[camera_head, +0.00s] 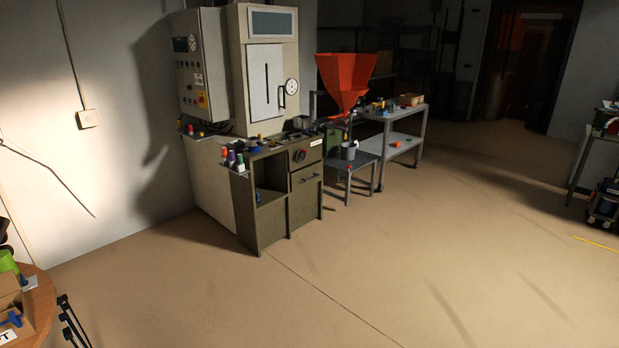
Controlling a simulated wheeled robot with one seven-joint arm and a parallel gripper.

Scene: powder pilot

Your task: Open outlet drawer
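An olive-green cabinet (262,228) stands below the tall grey machine, some way off in the upper middle of the head view. A drawer front (306,182) with a dark bar handle (310,177) is on its right-hand side, and it looks shut. I cannot read the label, so I cannot tell if this drawer is the outlet drawer. My gripper is not in view.
The floor (330,270) before the cabinet is clear. A low grey stand (362,162) with a grey bucket (349,151) sits right of it, under an orange hopper (346,78). A grey cart (405,110) stands behind. A round wooden table (42,305) is at lower left.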

